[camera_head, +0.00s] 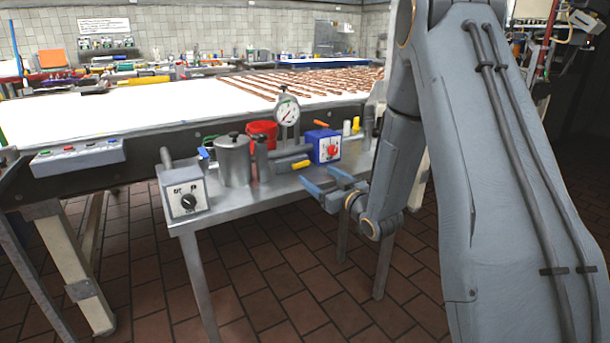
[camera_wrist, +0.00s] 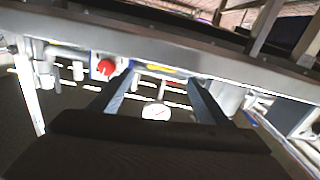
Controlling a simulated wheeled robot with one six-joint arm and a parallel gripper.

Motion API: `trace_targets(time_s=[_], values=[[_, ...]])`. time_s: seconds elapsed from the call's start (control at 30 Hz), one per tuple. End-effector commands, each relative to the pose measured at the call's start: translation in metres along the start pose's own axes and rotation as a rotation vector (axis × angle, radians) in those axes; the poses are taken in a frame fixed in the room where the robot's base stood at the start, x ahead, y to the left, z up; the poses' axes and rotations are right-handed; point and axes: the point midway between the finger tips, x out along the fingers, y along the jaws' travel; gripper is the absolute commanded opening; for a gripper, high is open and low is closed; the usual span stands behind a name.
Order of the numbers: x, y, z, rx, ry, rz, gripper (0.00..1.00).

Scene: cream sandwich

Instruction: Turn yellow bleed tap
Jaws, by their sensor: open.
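A small yellow tap handle (camera_head: 300,164) sits at the front of the pipework on the metal side table, below the dial gauge (camera_head: 287,111) and left of a blue box (camera_head: 326,146) with a red knob. My gripper (camera_head: 318,178) has blue fingers spread apart and empty, in front of the table's edge and slightly right of the yellow handle. In the wrist view, which is turned over, a yellow strip (camera_wrist: 167,69) shows between my fingers (camera_wrist: 159,84), with the gauge face (camera_wrist: 156,112) also between them. The gripper appears apart from the handle; the exact gap is unclear.
On the side table (camera_head: 225,207) stand a white box (camera_head: 184,192) with a black knob, a silver pot (camera_head: 233,162) and a red container (camera_head: 263,131). A long white conveyor (camera_head: 120,110) runs behind. The tiled floor in front is clear.

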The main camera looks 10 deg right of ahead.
Motion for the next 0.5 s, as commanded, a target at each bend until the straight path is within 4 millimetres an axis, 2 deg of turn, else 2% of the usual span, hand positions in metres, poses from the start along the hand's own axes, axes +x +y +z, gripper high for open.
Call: trace_targets(time_s=[0.17,0.5], values=[[0.015,-0.007,-0.001,-0.017,0.003,-0.010,0.70],[0.066,-0.009,-0.001,-0.015,0.002,-0.011,0.70]])
